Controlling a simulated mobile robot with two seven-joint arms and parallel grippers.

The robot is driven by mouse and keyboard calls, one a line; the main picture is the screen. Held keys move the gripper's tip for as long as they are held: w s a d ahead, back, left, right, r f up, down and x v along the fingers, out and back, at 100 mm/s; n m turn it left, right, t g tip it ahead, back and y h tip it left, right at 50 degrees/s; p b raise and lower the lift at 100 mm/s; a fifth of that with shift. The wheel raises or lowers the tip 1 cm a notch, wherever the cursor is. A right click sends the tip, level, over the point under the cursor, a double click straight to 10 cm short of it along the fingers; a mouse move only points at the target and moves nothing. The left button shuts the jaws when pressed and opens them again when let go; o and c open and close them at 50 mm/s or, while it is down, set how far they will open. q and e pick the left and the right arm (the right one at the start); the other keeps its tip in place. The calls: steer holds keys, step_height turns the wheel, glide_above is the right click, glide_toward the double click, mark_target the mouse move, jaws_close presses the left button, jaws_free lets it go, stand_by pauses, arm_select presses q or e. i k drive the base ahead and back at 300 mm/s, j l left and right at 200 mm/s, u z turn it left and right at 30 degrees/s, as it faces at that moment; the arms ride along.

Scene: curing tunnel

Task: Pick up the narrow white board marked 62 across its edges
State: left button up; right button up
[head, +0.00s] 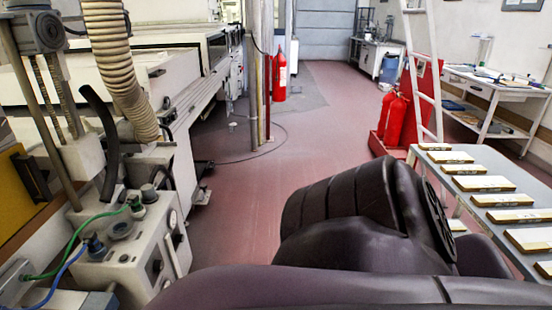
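Several white boards with brownish edges lie spaced out in a row on a grey table (440,177) at the right. A small far board (435,146), a middle board (484,183) and a narrow-looking board (519,216) are among them. Small marks show on some edges, but they are too small to read, so I cannot tell which board is marked 62. A large dark arm link of mine fills the bottom middle and hides part of the table's near left side. Neither gripper is in view.
Red fire extinguishers (392,118) and a white ladder (422,75) stand beyond the table. A white workbench (500,82) is at the far right. Machinery with a ribbed hose (115,65) lines the left. The red floor (250,190) between is mostly clear, with a cable on it.

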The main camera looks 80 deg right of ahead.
mark_target(475, 184)
steer(key=z, duration=4.4)
